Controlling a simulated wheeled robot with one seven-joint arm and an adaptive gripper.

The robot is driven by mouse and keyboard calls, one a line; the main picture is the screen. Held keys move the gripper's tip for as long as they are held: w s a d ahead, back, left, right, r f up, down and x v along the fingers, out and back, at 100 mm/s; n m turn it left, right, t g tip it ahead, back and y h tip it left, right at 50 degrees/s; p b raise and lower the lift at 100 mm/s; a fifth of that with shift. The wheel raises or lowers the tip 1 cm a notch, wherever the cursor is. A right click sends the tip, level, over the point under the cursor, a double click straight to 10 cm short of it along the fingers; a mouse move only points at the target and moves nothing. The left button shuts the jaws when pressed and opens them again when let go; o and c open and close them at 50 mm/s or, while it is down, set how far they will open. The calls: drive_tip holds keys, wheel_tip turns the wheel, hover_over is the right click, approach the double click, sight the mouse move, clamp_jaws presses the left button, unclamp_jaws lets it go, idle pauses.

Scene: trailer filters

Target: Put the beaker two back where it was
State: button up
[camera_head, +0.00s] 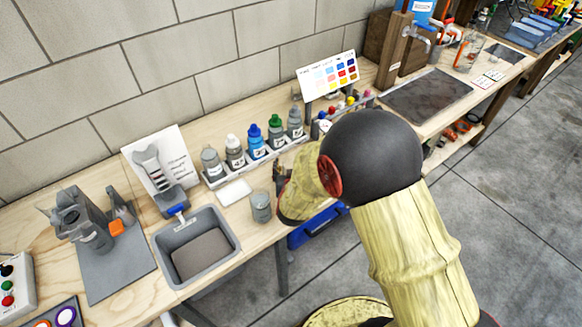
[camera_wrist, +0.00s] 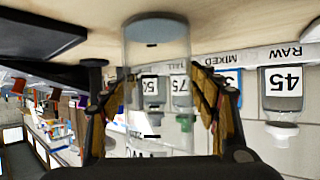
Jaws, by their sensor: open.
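A clear beaker (camera_head: 261,206) stands upright on the wooden bench, right of the grey tub and in front of the bottle rack. The wrist view is upside down and shows a clear beaker (camera_wrist: 157,55) with small black marks, its base on the bench top. I cannot read a number on it. My gripper (camera_wrist: 152,88) is open, with one finger on each side of the beaker and gaps visible beside it. In the head view my arm hides most of my gripper.
A rack (camera_head: 258,158) of several labelled bottles stands behind the beaker. A white pad (camera_head: 234,193) lies close to its left, and a grey tub (camera_head: 231,236) is further left. A colour chart (camera_head: 329,75) stands behind my arm. A dark mat (camera_head: 426,95) lies further right.

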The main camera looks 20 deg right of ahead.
drive_tip(key=shift+s+a+r+p, duration=0.1)
drive_tip(key=shift+s+r+p, duration=0.2)
drive_tip(key=shift+r, duration=0.1)
drive_tip(key=p+v, duration=0.3)
drive_tip(key=v, duration=0.8)
drive_tip(key=shift+s, duration=0.25)
